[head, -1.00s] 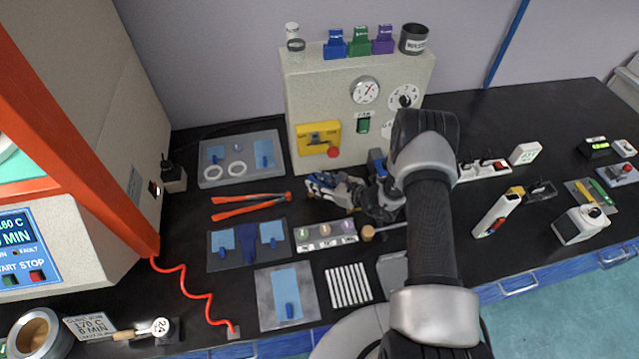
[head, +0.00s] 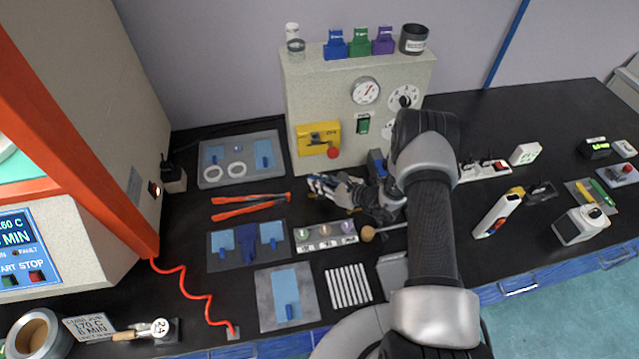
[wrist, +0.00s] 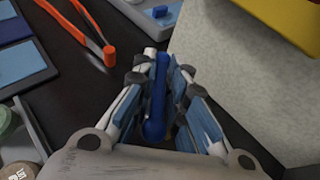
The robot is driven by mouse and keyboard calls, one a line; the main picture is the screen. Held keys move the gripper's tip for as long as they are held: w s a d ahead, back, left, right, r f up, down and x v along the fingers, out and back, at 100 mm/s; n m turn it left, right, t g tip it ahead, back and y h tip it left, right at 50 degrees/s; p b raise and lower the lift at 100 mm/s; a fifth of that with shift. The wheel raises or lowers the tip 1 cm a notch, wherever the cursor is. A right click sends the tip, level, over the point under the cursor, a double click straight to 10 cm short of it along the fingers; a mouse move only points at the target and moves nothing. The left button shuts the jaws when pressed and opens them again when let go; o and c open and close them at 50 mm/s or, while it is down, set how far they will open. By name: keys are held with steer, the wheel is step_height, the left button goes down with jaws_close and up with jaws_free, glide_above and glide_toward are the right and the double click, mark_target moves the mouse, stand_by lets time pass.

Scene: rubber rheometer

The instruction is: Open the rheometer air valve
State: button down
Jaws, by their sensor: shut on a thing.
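My gripper (head: 322,184) is low over the black bench, in front of the beige cabinet, with its fingers pointing left. In the wrist view my gripper (wrist: 160,72) is shut on a blue lever-like bar (wrist: 157,100), which lies lengthwise between the two fingers. What the bar is fixed to is hidden, and the head view does not show it clearly. The beige cabinet (head: 307,90) carries a dial gauge (head: 366,91), a round numbered dial (head: 404,97), a green switch (head: 362,126) and a yellow panel (head: 305,138) with a red knob (head: 333,153).
Orange tongs (head: 250,206) lie left of my gripper, by a grey tray (head: 210,178) with white rings. The orange-framed machine (head: 85,150) stands at left.

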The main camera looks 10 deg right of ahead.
steer(key=n+b, duration=0.1)
steer(key=n+g+y+b, duration=0.1)
steer(key=b, duration=0.1)
steer(key=shift+w+f+y, duration=0.1)
steer(key=shift+f+y, duration=0.1)
steer(key=shift+y, duration=0.1)
steer(key=n+g+y+b, duration=0.1)
steer(key=n+g+b, duration=0.1)
steer(key=b, duration=0.1)
steer(key=shift+g+b, duration=0.3)
steer(key=shift+b, duration=0.05)
steer(key=n+g+y+b, duration=0.1)
steer(key=n+g+b, duration=0.1)
steer(key=b, duration=0.1)
steer(key=shift+s+r+n+g+y+b, duration=0.2)
steer(key=shift+n+g+y+b, duration=0.1)
steer(key=shift+n+g+b, duration=0.3)
steer(key=c, duration=1.7)
jaws_free()
